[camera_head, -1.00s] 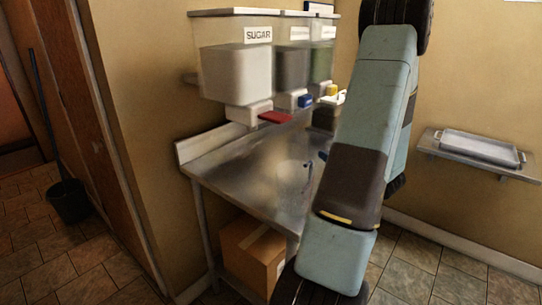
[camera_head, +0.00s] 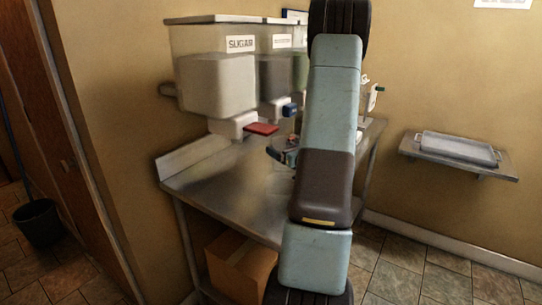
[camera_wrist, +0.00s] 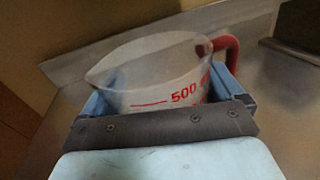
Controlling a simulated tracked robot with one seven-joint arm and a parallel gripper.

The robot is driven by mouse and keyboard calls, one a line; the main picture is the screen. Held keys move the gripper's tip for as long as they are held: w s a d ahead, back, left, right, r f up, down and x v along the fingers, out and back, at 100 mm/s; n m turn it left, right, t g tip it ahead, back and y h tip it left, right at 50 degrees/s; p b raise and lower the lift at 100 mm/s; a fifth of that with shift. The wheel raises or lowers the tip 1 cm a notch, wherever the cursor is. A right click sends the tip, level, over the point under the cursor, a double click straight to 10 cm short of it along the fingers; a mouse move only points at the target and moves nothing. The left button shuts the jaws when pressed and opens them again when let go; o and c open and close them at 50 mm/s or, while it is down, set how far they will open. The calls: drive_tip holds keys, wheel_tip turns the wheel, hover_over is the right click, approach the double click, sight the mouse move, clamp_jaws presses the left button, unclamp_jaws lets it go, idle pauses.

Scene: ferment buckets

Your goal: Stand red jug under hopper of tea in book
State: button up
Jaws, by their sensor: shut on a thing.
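The red jug (camera_wrist: 160,75) is a clear measuring jug with a red handle and red "500" marking. In the wrist view it stands between the blue fingers of my gripper (camera_wrist: 165,95), which is shut on it. In the head view my arm hides most of the gripper and jug, over the metal counter. The sugar hopper (camera_head: 218,75) has a red lever (camera_head: 261,129). Beside it is a second hopper (camera_head: 277,75) with a blue lever (camera_head: 289,109); its label is too small to read. My arm hides what lies further right. No tea label is legible, and no open book shows.
The metal counter (camera_head: 215,195) is clear in front of the hoppers. A cardboard box (camera_head: 240,265) sits beneath it. A wall shelf with a metal tray (camera_head: 456,147) is at right. A black bucket (camera_head: 38,222) stands at left. A notice (camera_head: 503,3) hangs upper right.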

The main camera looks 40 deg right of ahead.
drive_tip(key=w+f, duration=0.1)
drive_tip(key=w+a, duration=0.1)
drive_tip(key=w, duration=0.1)
drive_tip(key=w+f, duration=0.1)
drive_tip(key=shift+w+a+f, duration=0.25)
drive_tip(key=shift+f, duration=0.5)
drive_tip(key=o, duration=0.7)
drive_tip(key=shift+f, duration=0.1)
drive_tip(key=s, duration=1.2)
drive_tip(key=shift+s+d, duration=0.1)
